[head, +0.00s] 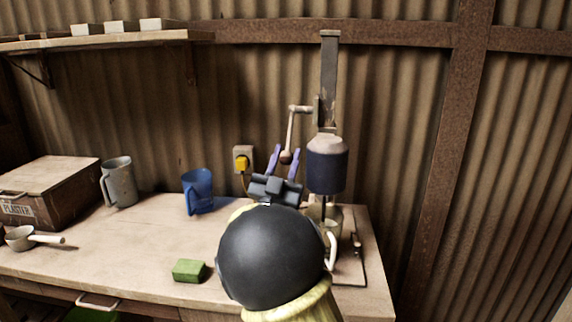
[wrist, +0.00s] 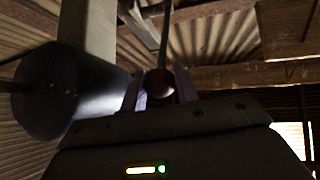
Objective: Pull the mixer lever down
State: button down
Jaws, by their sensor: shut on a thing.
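The mixer (head: 327,165) stands at the right end of the bench, with a dark motor body on a tall grey column. Its lever (head: 291,130) is a bent metal arm on the left of the column, hanging down to a reddish-brown ball knob (head: 287,157). My gripper (head: 286,160) has its purple fingers around the knob, just left of the motor body. In the wrist view the knob (wrist: 160,84) sits between the two fingers, and the motor body (wrist: 50,92) is close on the left. My arm hides part of the mixer's base.
A blue jug (head: 198,192), a grey metal jug (head: 118,182), a green sponge (head: 189,271), a white-handled pan (head: 22,238) and a plaster box (head: 50,185) are on the bench. A yellow plug (head: 242,163) is in the wall socket. A shelf (head: 120,38) hangs upper left.

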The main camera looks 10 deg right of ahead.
jog(key=shift+w+d+f+b, duration=0.1)
jog(key=shift+w+f+b, duration=0.15)
jog(key=shift+f, duration=0.15)
jog(key=shift+w+d+f+b, duration=0.1)
jog(key=shift+f+b, duration=0.15)
jog(key=shift+f, duration=0.15)
jog(key=c, duration=1.3)
grip_release()
jog(key=shift+w, duration=0.1)
jog(key=shift+o, duration=1)
jog(key=shift+d, duration=0.25)
jog(key=shift+a+r, duration=0.1)
jog(key=shift+a, duration=0.3)
jog(key=shift+s+a+f, duration=0.1)
jog(key=shift+s+f, duration=0.35)
jog(key=shift+s, duration=0.05)
jog(key=v, duration=0.6)
jog(key=shift+b, duration=0.3)
jog(key=shift+a+f, duration=0.1)
